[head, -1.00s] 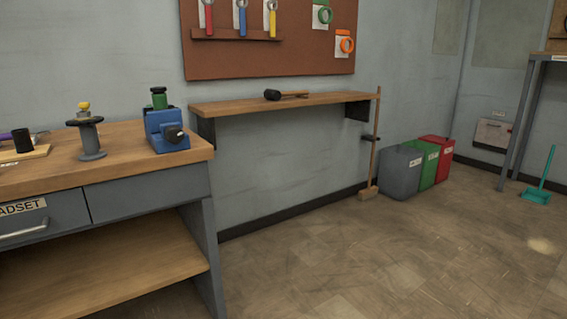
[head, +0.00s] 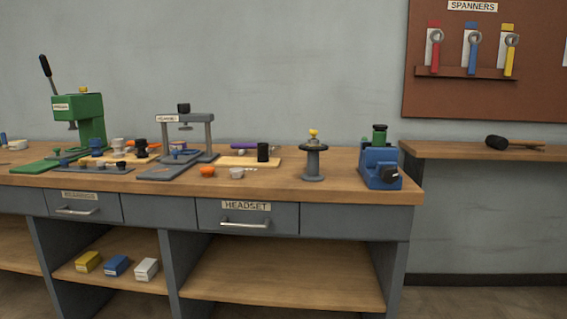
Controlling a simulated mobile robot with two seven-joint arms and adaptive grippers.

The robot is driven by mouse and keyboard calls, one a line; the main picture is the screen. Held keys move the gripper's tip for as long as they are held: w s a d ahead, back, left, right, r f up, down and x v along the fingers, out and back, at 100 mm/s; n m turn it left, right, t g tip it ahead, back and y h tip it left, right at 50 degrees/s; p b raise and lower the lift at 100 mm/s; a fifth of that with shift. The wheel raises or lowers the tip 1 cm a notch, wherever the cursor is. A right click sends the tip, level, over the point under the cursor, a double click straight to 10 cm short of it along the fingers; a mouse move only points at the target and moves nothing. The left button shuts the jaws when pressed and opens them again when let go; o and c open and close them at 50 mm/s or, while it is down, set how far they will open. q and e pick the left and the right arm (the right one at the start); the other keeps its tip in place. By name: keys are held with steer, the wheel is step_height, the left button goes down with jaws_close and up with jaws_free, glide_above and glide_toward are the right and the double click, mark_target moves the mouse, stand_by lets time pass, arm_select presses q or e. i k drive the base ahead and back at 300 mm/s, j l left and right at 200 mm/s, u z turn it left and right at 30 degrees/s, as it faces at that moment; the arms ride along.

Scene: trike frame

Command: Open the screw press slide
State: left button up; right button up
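A grey screw press (head: 209,139) stands on the wooden bench, left of the middle in the head view. It has two posts, a crossbar with a small label, and a black knob (head: 184,107) on top. A flat grey plate (head: 158,173) lies at its foot and reaches toward the bench's front edge; whether this plate is the slide I cannot tell. A blue part (head: 179,146) sits under the crossbar. Neither of my grippers is in view.
A green lever press (head: 84,113) stands to the left. An orange cup (head: 207,171), a white cup (head: 237,173) and a black cylinder (head: 263,152) sit right of the screw press. A grey stand (head: 313,162) and a blue vise (head: 380,166) are further right. Drawers (head: 247,217) are below.

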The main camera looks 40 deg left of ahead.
mark_target(183, 157)
steer(key=u, duration=1.9)
steer(key=i+j+z, duration=0.1)
steer(key=i, duration=0.15)
steer(key=i+j+z, duration=0.1)
steer(key=i, duration=0.2)
